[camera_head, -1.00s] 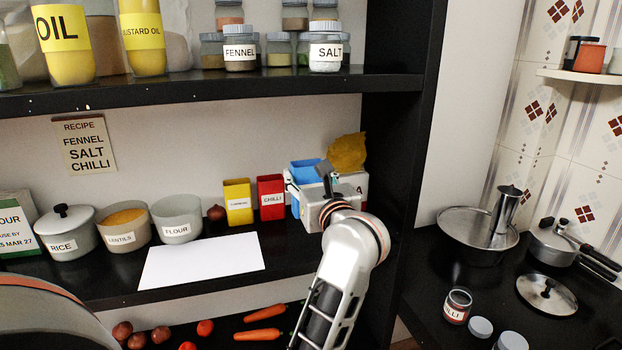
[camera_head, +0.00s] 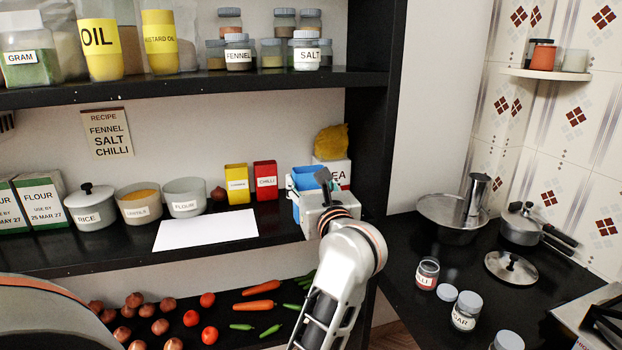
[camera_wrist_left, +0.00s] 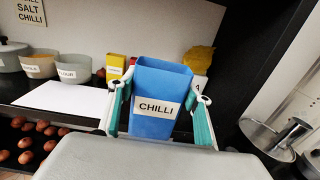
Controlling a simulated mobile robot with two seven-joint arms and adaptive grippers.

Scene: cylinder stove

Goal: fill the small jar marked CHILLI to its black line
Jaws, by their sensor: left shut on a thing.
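My left gripper (camera_head: 308,192) is shut on a blue box (camera_head: 304,176), open at the top. In the left wrist view the blue box (camera_wrist_left: 158,88) bears a CHILLI label and sits upright between the two fingers. It is held in front of the shelf's right end. The small jar (camera_head: 427,273), with a partly visible label ending in LLI and some red in it, stands open on the dark counter at right, apart from the gripper. Its fill level and black line are too small to make out. My right gripper is not in view.
A grey lid (camera_head: 447,292) and a labelled jar (camera_head: 466,311) are near the small jar. A dark upright panel (camera_head: 370,140) separates shelf and counter.

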